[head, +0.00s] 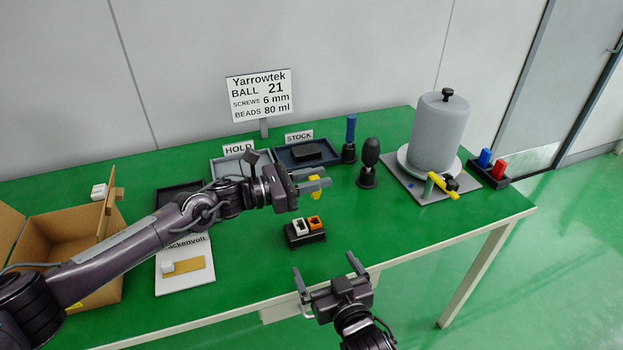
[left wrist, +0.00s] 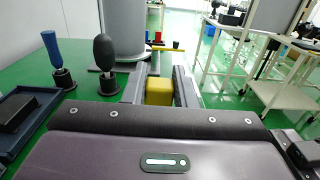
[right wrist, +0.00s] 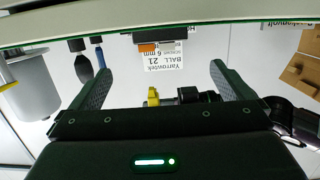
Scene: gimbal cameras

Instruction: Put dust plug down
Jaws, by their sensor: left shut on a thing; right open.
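A yellow plug (head: 317,191), which looks like the dust plug, is held between the fingers of my left gripper (head: 318,180) above the green table. It fills the gap between the fingers in the left wrist view (left wrist: 159,91) and also shows in the right wrist view (right wrist: 153,96). My left gripper is shut on it. Below it stands a small black block (head: 305,236) with a white and an orange insert on top. My right gripper (head: 324,266) is open and empty near the table's front edge.
Behind are the HOLD tray (head: 228,166) and the STOCK tray (head: 290,159). A blue-handled tool (head: 350,130) and a black-bulbed tool (head: 369,155) stand upright beside a grey cylinder (head: 438,135). A cardboard box (head: 85,235) is at left. Green table right of the black block is clear.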

